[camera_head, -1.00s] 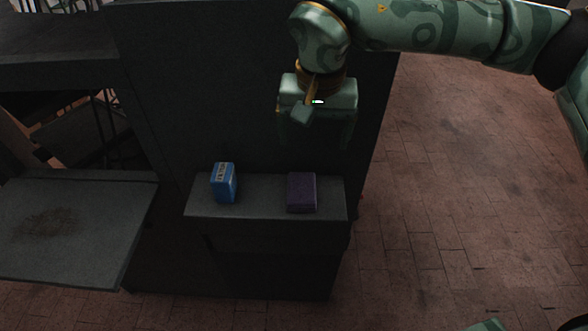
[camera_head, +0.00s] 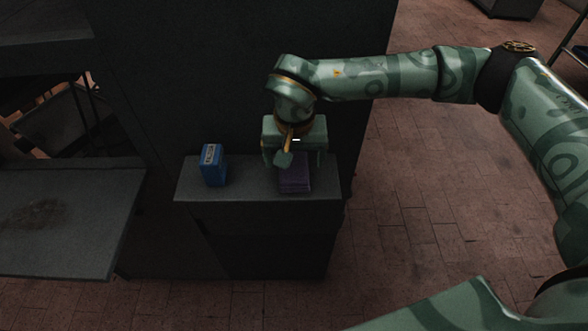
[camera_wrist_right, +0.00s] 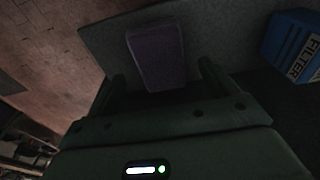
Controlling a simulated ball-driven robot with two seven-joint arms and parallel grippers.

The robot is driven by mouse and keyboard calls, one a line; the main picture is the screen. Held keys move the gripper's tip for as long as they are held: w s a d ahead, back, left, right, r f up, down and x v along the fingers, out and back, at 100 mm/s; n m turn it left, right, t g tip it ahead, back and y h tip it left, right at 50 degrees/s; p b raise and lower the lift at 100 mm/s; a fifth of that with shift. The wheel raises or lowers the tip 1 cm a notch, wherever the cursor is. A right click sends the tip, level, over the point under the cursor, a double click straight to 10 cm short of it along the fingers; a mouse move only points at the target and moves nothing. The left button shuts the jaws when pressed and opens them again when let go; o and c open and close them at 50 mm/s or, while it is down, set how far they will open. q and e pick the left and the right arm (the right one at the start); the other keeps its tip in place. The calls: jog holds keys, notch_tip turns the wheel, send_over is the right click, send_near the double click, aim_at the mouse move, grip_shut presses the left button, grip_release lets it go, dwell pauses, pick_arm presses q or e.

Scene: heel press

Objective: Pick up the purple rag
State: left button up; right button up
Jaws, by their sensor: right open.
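The purple rag (camera_head: 295,181) is a folded, block-like bundle on the right part of a small dark shelf (camera_head: 240,193). In the right wrist view the rag (camera_wrist_right: 157,55) lies just beyond and between the two fingers. My right gripper (camera_head: 293,165) is above the rag, pointing down, with its fingers apart. It is open and empty in the right wrist view (camera_wrist_right: 160,78). The gripper hides the rear part of the rag in the head view, and I cannot tell whether a finger touches it. My left gripper is not in view.
A blue box (camera_head: 213,165) labelled FILTER stands on the shelf left of the rag; it also shows in the right wrist view (camera_wrist_right: 293,45). A tall dark panel rises behind the shelf. A grey table (camera_head: 70,220) is at the left. Brick floor lies open at the right.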

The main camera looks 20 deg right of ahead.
aim_at(294, 171)
notch_tip(294, 171, down, 3)
jog(key=shift+w+r, duration=0.15)
jog(key=shift+r, duration=0.05)
jog(key=c, duration=1.1)
jog(key=shift+o, duration=0.2)
jog(key=shift+r, duration=0.1)
